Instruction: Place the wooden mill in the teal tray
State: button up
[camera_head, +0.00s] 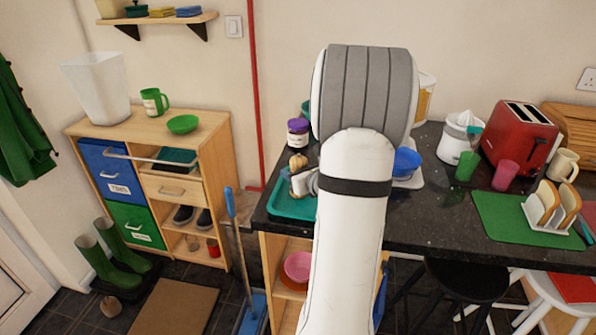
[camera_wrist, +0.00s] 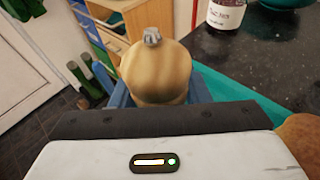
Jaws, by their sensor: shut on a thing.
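The wooden mill (camera_wrist: 157,68) is pale wood with a small grey knob on top. It fills the middle of the wrist view, and its lower part is hidden by my gripper. In the head view the mill (camera_head: 297,162) shows small, upright, at the left of my arm. My gripper (camera_head: 299,183) is shut on it. The teal tray (camera_head: 290,206) lies on the dark counter at its left end, and the mill appears over it. The tray's edge also shows in the wrist view (camera_wrist: 213,84). I cannot tell whether the mill touches the tray.
A purple-lidded jar (camera_head: 298,134) stands behind the tray. An orange-brown rounded thing (camera_wrist: 303,134) is close at the right in the wrist view. A wooden cabinet (camera_head: 205,150) stands left, across a gap.

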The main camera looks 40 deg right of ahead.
jog(key=shift+f+b, duration=0.2)
jog(key=shift+b, duration=0.1)
jog(key=o, duration=1.1)
jog(key=shift+r, duration=0.1)
jog(key=shift+r, duration=0.1)
